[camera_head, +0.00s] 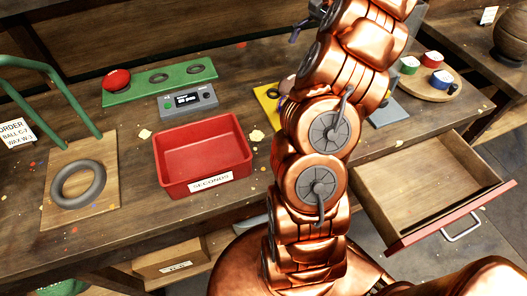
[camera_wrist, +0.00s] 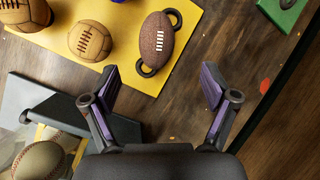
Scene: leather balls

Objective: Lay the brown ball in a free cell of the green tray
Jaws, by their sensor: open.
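The green tray (camera_head: 160,85) lies at the back left of the bench. A red ball (camera_head: 117,79) sits at its left end, and its other two ring cells are empty. A corner of a green block, probably this tray (camera_wrist: 283,12), shows at the upper right in the wrist view. In that view a brown oval laced ball (camera_wrist: 158,42) rests on a dark ring on the yellow tray (camera_wrist: 190,25). A tan-brown round ball (camera_wrist: 90,40) lies left of it. My gripper (camera_wrist: 161,85) is open and empty, with the oval ball beyond its fingers.
A red bin (camera_head: 203,158) marked SECONDS and a grey display box (camera_head: 187,101) stand before the green tray. Another round ball (camera_wrist: 25,12) and a baseball (camera_wrist: 40,160) are at left. An open drawer (camera_head: 430,190) juts out at right.

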